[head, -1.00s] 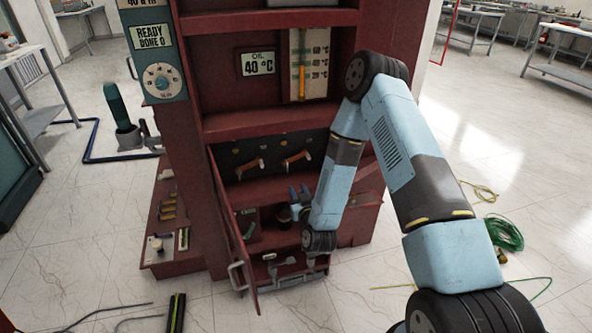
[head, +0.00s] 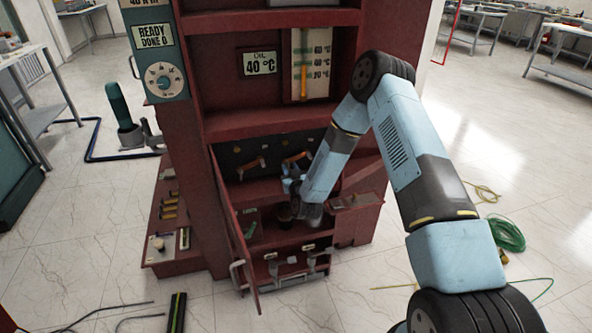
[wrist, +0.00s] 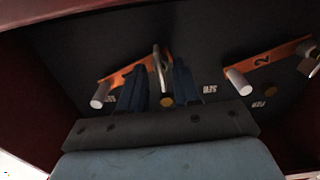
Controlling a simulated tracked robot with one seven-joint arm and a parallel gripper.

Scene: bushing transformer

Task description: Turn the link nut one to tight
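In the wrist view a dark panel carries an orange link bar (wrist: 114,82) with a pale peg at its lower left end. A grey metal nut (wrist: 158,60) with a thin upright wing sits at its right end; I take it for link nut one. My gripper (wrist: 158,82) is open, its blue-black fingers on either side of the nut, with gaps visible. Its fingertips hide part of the bar. A second orange bar (wrist: 265,60), marked 2, has its own metal nut (wrist: 309,64) at the right. In the head view my gripper (head: 291,178) is inside the cabinet's lower bay.
The red cabinet (head: 195,160) surrounds the panel, with walls and a shelf edge close around my gripper. Its open door (head: 235,225) stands at the left of the bay. A brass stud (wrist: 167,100) shows below the first bar. Clamps (head: 290,262) hang below the bay.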

